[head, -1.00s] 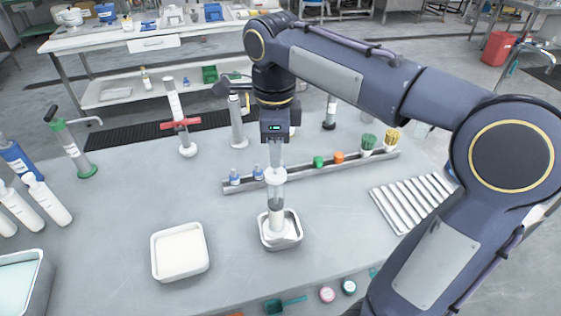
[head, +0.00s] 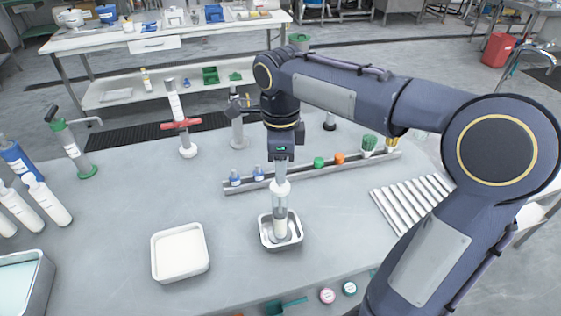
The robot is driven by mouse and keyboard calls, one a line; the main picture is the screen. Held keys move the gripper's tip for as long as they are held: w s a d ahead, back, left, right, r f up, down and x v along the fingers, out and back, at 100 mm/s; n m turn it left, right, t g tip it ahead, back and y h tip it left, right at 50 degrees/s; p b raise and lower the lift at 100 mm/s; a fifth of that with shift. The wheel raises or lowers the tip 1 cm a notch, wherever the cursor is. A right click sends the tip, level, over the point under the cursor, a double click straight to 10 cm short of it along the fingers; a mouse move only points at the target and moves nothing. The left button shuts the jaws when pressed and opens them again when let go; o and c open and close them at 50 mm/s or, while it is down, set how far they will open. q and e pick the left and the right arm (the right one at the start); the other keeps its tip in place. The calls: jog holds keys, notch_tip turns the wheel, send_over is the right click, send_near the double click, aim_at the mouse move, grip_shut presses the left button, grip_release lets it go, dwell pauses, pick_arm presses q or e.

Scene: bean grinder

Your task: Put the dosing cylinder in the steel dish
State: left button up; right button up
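The dosing cylinder (head: 281,206) is a clear upright tube with a white collar and a white lower end. Its lower end is inside the rim of the small steel dish (head: 267,241); I cannot tell whether it touches the dish floor. My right gripper (head: 281,172) points down from above and is shut on the cylinder's upper part, just over the collar. The fingertips are small and partly merge with the tube. My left gripper is not in view.
A white-filled tray (head: 180,253) stands left of the dish. A metal rack (head: 310,172) with small bottles and coloured items runs behind it, and a ribbed tray (head: 412,203) lies at right. A stand with a red handle (head: 180,124) is at back left.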

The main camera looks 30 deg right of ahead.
jog(key=shift+o, duration=0.9)
jog(key=shift+r, duration=0.3)
notch_tip(320, 180, up, 12)
jog(key=shift+f+p, duration=0.1)
jog(key=shift+p, duration=0.65)
jog(key=s+a+f+n+t+y, duration=0.2)
jog(key=s+f+n, duration=0.6)
jog(key=n, duration=0.3)
jog(key=s+a+f+n+t+y, duration=0.1)
jog(key=s+a+f+n+t, duration=0.1)
jog(key=s+f+n, duration=0.7)
jog(key=shift+n+t+y, duration=0.4)
jog(key=shift+n+t, duration=0.4)
jog(key=shift+n, duration=0.3)
